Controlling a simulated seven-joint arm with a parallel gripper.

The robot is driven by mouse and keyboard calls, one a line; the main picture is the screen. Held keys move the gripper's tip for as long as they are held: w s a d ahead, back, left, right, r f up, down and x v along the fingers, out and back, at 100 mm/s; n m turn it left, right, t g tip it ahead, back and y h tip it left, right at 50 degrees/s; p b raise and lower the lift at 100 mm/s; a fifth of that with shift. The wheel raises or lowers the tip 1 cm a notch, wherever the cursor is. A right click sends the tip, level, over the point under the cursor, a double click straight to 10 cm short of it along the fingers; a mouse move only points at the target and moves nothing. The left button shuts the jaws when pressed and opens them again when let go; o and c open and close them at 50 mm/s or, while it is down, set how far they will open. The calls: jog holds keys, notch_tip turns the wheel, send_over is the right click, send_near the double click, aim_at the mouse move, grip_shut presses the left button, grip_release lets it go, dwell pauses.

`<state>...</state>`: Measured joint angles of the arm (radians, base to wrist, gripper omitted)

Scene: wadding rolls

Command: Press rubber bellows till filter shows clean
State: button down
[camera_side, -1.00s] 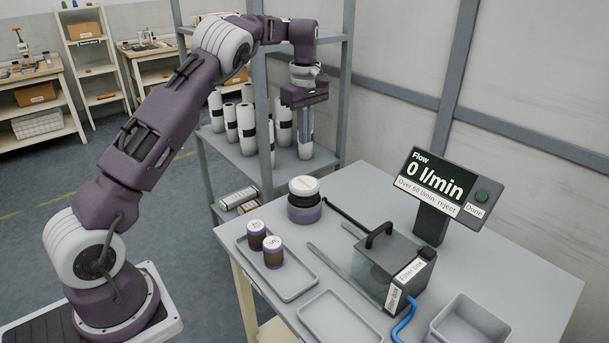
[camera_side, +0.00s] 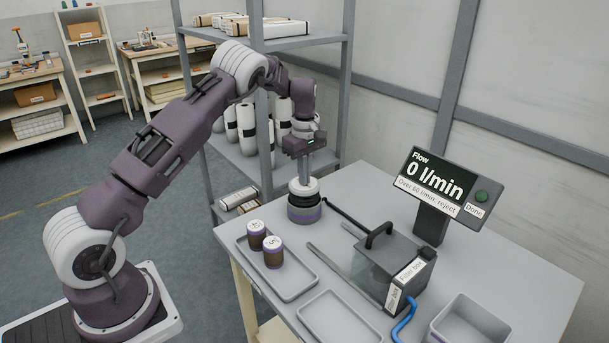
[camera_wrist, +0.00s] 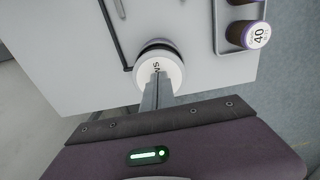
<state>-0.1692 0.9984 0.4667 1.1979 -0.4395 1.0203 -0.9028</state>
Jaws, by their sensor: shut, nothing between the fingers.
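The rubber bellows (camera_side: 304,208) stands upright on the grey table, black with a purple band and a white top. It also shows in the wrist view (camera_wrist: 160,66). My gripper (camera_side: 305,183) is shut and empty, pointing down with its fingertips at the white top; they appear to touch it. The shut fingers (camera_wrist: 157,92) cover part of that top in the wrist view. A dark rod or hose runs from the bellows toward the filter box (camera_side: 385,268), which has a black handle and clear side. I cannot make out a filter inside. The flow display (camera_side: 437,180) reads 0 l/min.
A tray (camera_side: 290,272) left of the box holds two brown, purple-banded canisters (camera_side: 273,252). An empty tray (camera_side: 340,320) and a grey bin (camera_side: 468,322) lie in front. Shelving (camera_side: 262,100) with white rolls stands behind.

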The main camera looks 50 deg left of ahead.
aim_at(304, 188)
jog(key=shift+s+f, duration=0.1)
jog(key=shift+f, duration=2.05)
notch_tip(304, 188, up, 14)
jog(key=shift+d+r, duration=0.15)
jog(key=shift+r, duration=0.1)
jog(key=shift+h, duration=0.3)
jog(key=r, duration=0.2)
jog(key=a+r, duration=0.1)
jog(key=r, duration=0.1)
jog(key=shift+s+a, duration=0.1)
jog(key=shift+s, duration=0.2)
